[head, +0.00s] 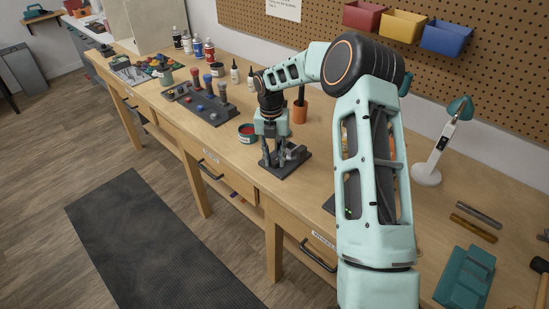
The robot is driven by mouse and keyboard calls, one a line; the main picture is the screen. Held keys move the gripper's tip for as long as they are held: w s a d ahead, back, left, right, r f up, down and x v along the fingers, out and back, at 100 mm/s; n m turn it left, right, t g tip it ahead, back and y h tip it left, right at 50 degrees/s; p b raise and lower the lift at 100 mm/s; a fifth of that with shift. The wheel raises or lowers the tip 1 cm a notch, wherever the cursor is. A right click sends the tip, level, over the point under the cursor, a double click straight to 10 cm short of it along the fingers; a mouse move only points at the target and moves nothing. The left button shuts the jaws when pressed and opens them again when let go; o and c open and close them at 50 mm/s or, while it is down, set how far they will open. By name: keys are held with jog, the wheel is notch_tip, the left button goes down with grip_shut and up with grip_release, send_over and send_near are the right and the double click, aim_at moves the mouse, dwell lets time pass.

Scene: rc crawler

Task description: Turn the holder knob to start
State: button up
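My gripper (275,158) points down over the bench, a little left of the picture's middle. Its dark fingers are over a small dark holder (290,168) with a flat base plate and grey upright parts. The fingers overlap the holder's upper parts in this view. I cannot tell whether they touch it. The knob cannot be made out; it is too small or hidden behind the fingers. The gap between the fingertips is not clear.
A round tin with red contents (247,133) stands just left of the holder. An orange cup (300,112) stands behind it. A dark rack (204,105) with coloured pieces is further left. A white lamp (428,172) and a teal case (465,278) are right of my arm.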

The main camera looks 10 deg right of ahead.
aim_at(273, 160)
jog(key=o, duration=0.4)
notch_tip(273, 160, up, 12)
jog(key=shift+a, duration=0.3)
jog(key=shift+w, duration=0.1)
dwell(0.3)
